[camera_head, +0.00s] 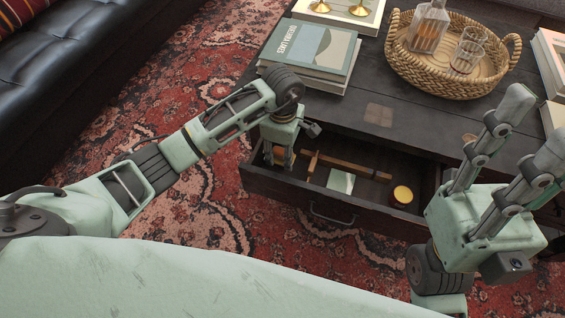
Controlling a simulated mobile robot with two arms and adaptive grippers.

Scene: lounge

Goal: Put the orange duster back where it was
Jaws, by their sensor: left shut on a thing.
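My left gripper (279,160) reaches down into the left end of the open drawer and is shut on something. A small orange-tan patch shows between its fingers. This appears to be the orange duster (280,153), but the fingers hide most of it, and I cannot tell whether it touches the drawer floor. The open drawer (335,218) juts out from the dark wooden coffee table (375,114). My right gripper (535,125) is at the right, fingers spread, open and empty, apart from the drawer.
In the drawer lie a wooden stick-like thing (350,166), a pale square (341,181) and a round yellow-lidded tin (402,195). Books (310,48) and a wicker tray (450,88) with a decanter and glasses stand on the tabletop. A black sofa (75,65) is at left.

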